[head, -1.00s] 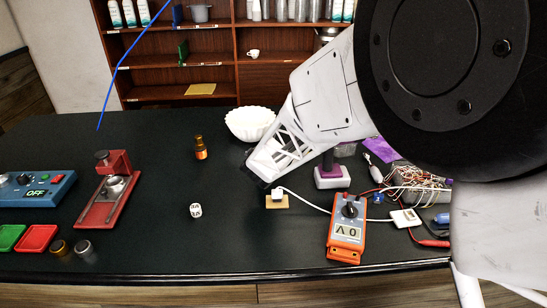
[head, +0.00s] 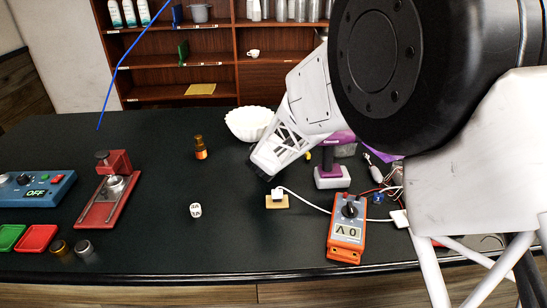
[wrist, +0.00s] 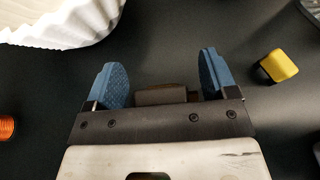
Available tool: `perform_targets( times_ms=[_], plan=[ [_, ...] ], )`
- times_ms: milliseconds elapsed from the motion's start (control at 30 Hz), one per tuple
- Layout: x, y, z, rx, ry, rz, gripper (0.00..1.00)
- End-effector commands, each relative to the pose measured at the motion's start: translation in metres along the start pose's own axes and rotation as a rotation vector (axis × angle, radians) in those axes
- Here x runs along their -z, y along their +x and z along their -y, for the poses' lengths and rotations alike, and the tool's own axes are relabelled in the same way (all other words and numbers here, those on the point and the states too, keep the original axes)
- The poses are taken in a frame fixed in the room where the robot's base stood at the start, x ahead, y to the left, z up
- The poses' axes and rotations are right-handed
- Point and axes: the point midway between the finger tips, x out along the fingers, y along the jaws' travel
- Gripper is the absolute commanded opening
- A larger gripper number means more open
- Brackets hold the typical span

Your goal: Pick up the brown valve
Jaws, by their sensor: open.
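My gripper (wrist: 163,85) is open, with its two blue fingers spread wide in the wrist view. A small dark brown block-like shape (wrist: 180,87) shows between the fingers, close to the palm. I cannot tell whether it is the brown valve or part of my gripper. In the head view my gripper's end (head: 264,170) is over the middle of the table, and its fingers are hard to make out. A small round brown piece (head: 60,248) lies at the front left of the table, far from my gripper. I cannot tell whether that piece is the valve.
A yellow piece (wrist: 278,66) lies to the right. A purple-and-white device (head: 331,177) and orange multimeter (head: 347,230) stand right. The table's middle left is mostly clear.

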Motion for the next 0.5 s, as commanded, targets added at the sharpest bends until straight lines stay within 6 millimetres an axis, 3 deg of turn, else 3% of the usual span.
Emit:
perform_targets(
  times_ms=[500],
  plan=[
    [0.0002, 0.0003, 0.0001, 0.000, 0.000, -0.001, 0.79]
  ],
)
